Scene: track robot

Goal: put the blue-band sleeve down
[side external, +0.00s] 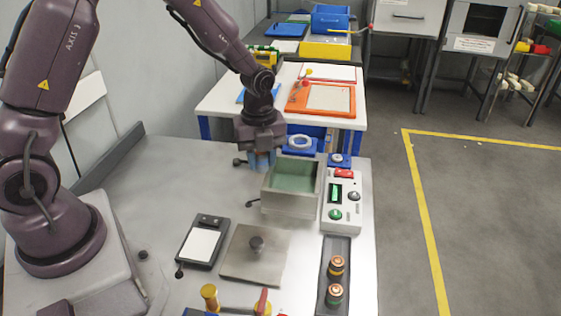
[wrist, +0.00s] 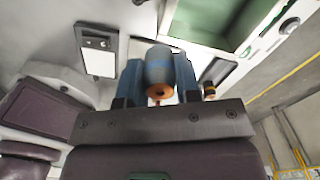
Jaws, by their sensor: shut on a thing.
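My gripper (side external: 262,162) is above the bench, just left of and near the open grey box with the green inside (side external: 291,180). Its two blue fingers (wrist: 159,82) are shut on a sleeve (wrist: 159,68), which shows as a grey-blue cylinder with a copper-orange end in the wrist view. In the side external view the fingers hide most of the sleeve, and I cannot make out its band.
A control box (side external: 341,205) with buttons stands right of the grey box. A flat metal plate with a knob (side external: 256,243) and a white-topped device (side external: 201,245) lie in front. Red and yellow handles (side external: 262,303) are at the front edge. The left bench surface is mostly clear.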

